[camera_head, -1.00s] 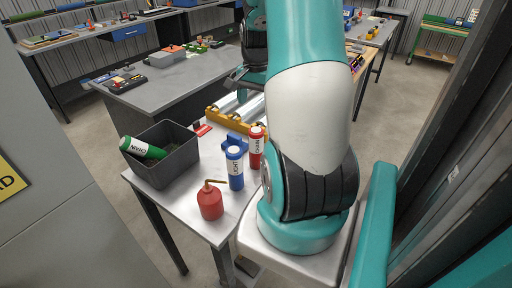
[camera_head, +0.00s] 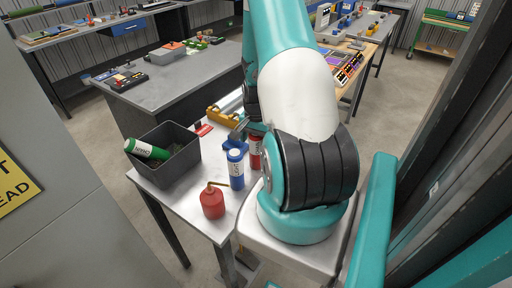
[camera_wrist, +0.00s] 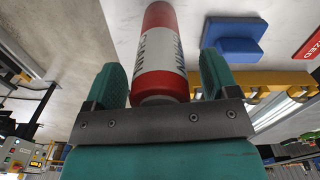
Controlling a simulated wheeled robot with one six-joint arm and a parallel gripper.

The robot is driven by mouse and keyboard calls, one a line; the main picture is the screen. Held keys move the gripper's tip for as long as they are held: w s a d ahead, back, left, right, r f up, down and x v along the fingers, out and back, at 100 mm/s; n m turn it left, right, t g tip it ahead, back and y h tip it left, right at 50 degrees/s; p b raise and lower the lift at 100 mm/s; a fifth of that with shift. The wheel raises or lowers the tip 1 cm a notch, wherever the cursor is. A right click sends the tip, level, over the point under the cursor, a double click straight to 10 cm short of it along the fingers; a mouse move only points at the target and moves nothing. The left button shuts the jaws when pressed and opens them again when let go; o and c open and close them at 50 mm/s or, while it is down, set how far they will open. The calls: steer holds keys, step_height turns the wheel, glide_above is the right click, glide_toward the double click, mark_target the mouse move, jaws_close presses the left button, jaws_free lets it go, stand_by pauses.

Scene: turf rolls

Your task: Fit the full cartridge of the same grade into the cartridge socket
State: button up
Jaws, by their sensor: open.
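A red cartridge (camera_head: 255,158) with a white label band stands on the near metal table. In the wrist view the red cartridge (camera_wrist: 160,75) lies between the two fingers of my gripper (camera_wrist: 163,75). The fingers are open, with a narrow gap at least on the right side. In the head view my arm hides most of the gripper. A blue cartridge (camera_head: 236,170) stands upright just left of the red one. A green cartridge (camera_head: 147,149) leans in a grey bin (camera_head: 178,180), its label appearing to read CHAIN. A blue block (camera_wrist: 232,45), possibly the socket, is beside the red cartridge.
A red oil can (camera_head: 213,203) with a brass spout stands near the table's front edge. A yellow-ended roller rack (camera_head: 222,115) and a small red plate (camera_head: 204,129) are at the back. A grey workbench (camera_head: 170,80) stands beyond.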

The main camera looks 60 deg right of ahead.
steer(key=shift+f, duration=0.2)
steer(key=c, duration=1.3)
steer(key=shift+o, duration=0.2)
steer(key=shift+r, duration=0.2)
